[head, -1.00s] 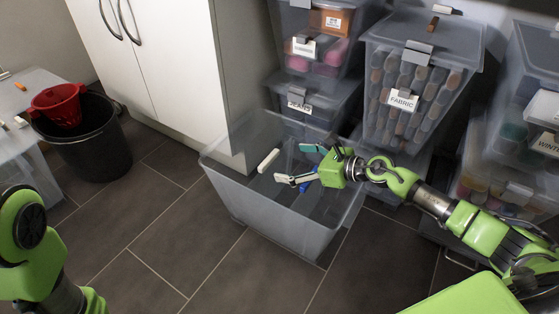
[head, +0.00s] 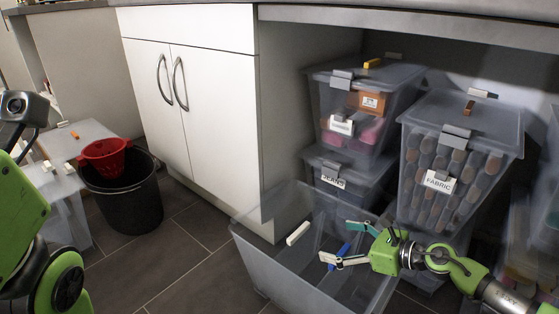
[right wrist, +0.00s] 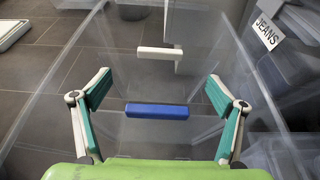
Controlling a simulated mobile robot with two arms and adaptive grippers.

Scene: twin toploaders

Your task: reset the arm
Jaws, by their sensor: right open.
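My right gripper (head: 338,242) is open with nothing between its fingers. It is over the open clear bin (head: 262,262), at the bin's mouth. In the right wrist view its two teal-padded fingers (right wrist: 158,85) stand wide apart. A blue bar (head: 344,250) shows in the bin below the gripper; it also shows between the fingers in the right wrist view (right wrist: 157,111), apart from them. A white bar (head: 298,233) shows at the bin's left wall. My left arm (head: 55,285) is at the left edge; its gripper is out of view.
A black bucket (head: 125,210) with a red colander (head: 104,158) stands at the left. Lidded bins labelled JEANS (head: 333,181) and FABRIC (head: 440,181) are stacked behind the open bin. White cabinets (head: 215,100) stand at the back. The floor (head: 190,255) between bucket and bin is clear.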

